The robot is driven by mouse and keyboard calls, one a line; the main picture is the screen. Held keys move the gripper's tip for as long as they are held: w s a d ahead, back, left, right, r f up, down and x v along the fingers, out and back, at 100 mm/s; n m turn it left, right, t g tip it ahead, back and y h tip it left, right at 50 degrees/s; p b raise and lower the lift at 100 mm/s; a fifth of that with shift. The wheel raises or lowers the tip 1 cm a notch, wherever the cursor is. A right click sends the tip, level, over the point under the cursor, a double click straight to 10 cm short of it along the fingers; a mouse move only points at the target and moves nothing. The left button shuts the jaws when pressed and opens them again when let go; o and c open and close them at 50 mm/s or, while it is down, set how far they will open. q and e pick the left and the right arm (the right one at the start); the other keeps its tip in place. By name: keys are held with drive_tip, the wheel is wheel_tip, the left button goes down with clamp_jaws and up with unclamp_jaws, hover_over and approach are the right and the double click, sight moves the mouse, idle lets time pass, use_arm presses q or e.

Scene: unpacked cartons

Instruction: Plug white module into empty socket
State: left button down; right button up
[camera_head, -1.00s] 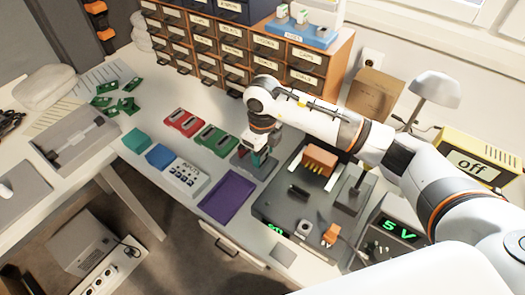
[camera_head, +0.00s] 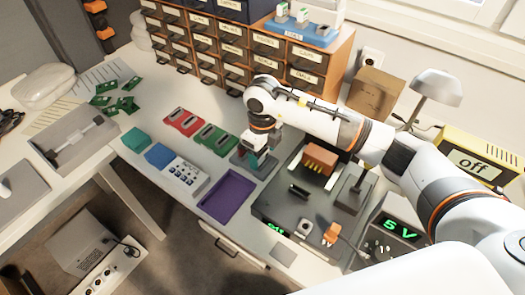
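My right gripper (camera_head: 254,160) points down over a small dark grey fixture (camera_head: 250,166) in the middle of the bench. Its fingertips are small here, with teal and white patches between or beside them. I cannot tell whether a white module is held there. White-and-green modules (camera_head: 303,16) stand in a blue rack (camera_head: 300,33) on top of the drawer cabinet. A dark board (camera_head: 275,206) lies right of the gripper and carries a black slot-like socket (camera_head: 299,191), which looks empty, and an orange finned block (camera_head: 320,159). My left gripper is not in view.
Red (camera_head: 184,123) and green (camera_head: 215,140) blocks lie left of the gripper. A purple tray (camera_head: 228,196) and a white button box (camera_head: 183,173) sit at the front. The drawer cabinet (camera_head: 235,55) stands behind.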

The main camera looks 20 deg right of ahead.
drive_tip(key=shift+o, duration=0.3)
drive_tip(key=shift+r, duration=0.1)
wheel_tip(320, 180, up, 12)
idle(0.3)
idle(0.5)
